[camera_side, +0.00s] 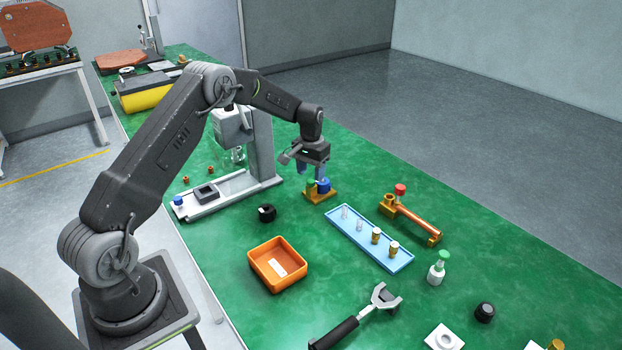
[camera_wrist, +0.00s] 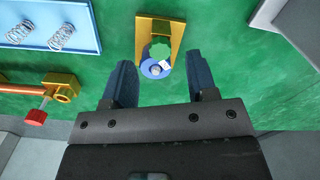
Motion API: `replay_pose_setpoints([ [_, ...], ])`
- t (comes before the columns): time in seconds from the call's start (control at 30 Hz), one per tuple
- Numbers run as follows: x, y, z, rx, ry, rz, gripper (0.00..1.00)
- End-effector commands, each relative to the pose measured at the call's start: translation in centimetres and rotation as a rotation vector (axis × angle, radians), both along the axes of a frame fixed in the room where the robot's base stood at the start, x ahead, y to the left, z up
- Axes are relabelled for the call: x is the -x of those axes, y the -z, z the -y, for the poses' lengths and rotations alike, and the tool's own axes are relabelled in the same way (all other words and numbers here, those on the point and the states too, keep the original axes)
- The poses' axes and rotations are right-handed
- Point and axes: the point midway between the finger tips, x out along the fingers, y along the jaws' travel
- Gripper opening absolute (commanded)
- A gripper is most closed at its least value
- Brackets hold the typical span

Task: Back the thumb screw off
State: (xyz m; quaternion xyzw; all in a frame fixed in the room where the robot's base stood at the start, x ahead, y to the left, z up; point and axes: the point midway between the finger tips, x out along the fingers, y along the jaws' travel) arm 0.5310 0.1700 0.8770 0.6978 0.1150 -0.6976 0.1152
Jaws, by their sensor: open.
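A green knurled knob (camera_wrist: 160,48) sits over a yellow bracket (camera_wrist: 145,28) beside a blue round part (camera_wrist: 150,72) with a pale stud. The green knob (camera_side: 310,183), blue part (camera_side: 324,185) and bracket (camera_side: 321,197) also show in the side view. A red knob (camera_side: 400,189) stands on an orange-brown fixture (camera_side: 415,218) to the right, and the wrist view shows this red knob (camera_wrist: 35,117) too. I cannot tell which knob is the thumb screw. My gripper (camera_side: 311,174) is open and empty above the bracket, its fingers pointing down. Contact cannot be told.
A blue tray (camera_side: 342,225) with springs and brass-coloured parts lies to the right of the bracket. A grey press-like stand (camera_side: 262,150) rises close to its left.

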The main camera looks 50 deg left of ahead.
Motion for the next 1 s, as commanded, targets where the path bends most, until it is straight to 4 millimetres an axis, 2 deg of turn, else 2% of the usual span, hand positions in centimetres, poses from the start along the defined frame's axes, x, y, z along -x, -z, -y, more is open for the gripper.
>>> replay_pose_setpoints([
  [0.03, 0.0, 0.8, 0.0, 0.001, 0.0, -0.002, 0.53],
  [0.2, 0.0, 2.4, 0.0, 0.0, 0.0, 0.0, 0.53],
  [0.57, 0.0, 2.9, 0.0, 0.0, 0.0, 0.001, 0.53],
  [1.0, 0.0, 2.9, 0.0, 0.0, 0.0, 0.001, 0.11],
])
